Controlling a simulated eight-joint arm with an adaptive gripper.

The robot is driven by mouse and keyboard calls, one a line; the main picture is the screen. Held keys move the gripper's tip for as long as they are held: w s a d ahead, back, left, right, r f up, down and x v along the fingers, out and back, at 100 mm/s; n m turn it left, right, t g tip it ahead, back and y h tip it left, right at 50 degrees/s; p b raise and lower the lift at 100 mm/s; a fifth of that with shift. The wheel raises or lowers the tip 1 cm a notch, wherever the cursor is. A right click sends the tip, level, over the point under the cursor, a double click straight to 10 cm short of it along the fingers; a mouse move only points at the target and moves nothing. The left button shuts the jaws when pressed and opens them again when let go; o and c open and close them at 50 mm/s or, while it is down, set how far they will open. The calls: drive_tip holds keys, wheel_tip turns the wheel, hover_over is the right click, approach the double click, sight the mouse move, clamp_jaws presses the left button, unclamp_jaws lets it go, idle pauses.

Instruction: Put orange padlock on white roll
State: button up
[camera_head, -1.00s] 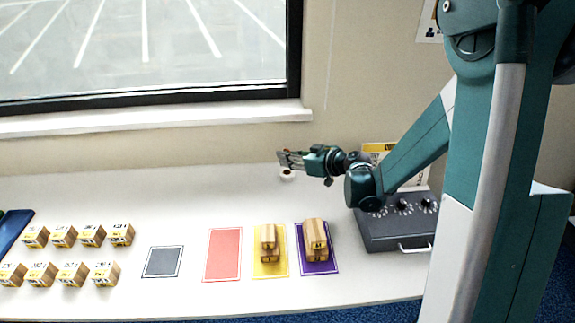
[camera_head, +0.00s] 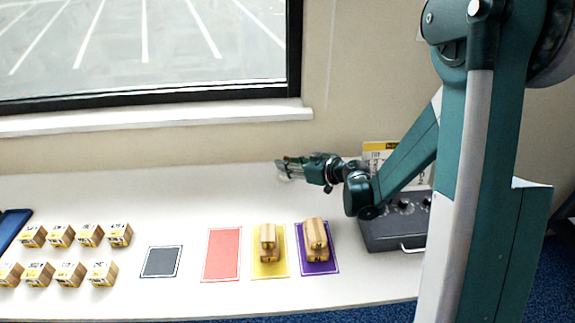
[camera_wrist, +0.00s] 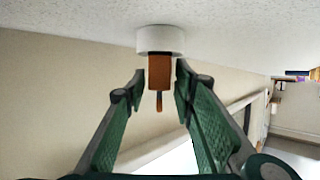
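The white roll (camera_wrist: 160,40) stands on the white table at the back; it also shows in the head view (camera_head: 286,179), partly covered by my gripper (camera_head: 279,167). The orange padlock (camera_wrist: 159,72) is against the roll's upper face in the wrist view, which looks upside down, with its shackle (camera_wrist: 159,101) pointing away from the roll. My gripper's fingers (camera_wrist: 160,82) are spread on either side of the padlock, with a visible gap on both sides. In the head view my gripper hides most of the padlock.
A dark box with knobs (camera_head: 397,232) stands to the right under my arm. Several small cartons (camera_head: 60,235) stand at the left. Dark (camera_head: 162,261), red (camera_head: 221,254), yellow (camera_head: 281,266) and purple (camera_head: 329,266) mats lie along the front; the last two bear wooden pieces.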

drive_tip(key=shift+r, duration=0.2)
idle(0.3)
drive_tip(key=shift+s+d+r, duration=0.1)
drive_tip(key=shift+d, duration=0.05)
drive_tip(key=p+v, duration=0.2)
drive_tip(key=v, duration=0.9)
drive_tip(key=shift+s+d, duration=0.15)
drive_tip(key=shift+s, duration=0.15)
drive_tip(key=shift+s+r, duration=0.1)
drive_tip(key=s+d+r+m+h, duration=0.2)
drive_tip(key=s+r+m+h, duration=0.1)
drive_tip(key=s, duration=0.7)
drive_tip(key=s+d+r+m+g+h, duration=0.1)
drive_tip(key=s+d+r+m+h, duration=0.1)
drive_tip(key=s, duration=0.9)
drive_tip(key=s+d+r+m+g+h, duration=0.1)
drive_tip(key=s+d+r+m+h, duration=0.2)
drive_tip(key=s+r, duration=0.3)
drive_tip(key=shift+s+m+h, duration=0.4)
drive_tip(key=shift+s+h, duration=0.3)
drive_tip(key=shift+s, duration=1.7)
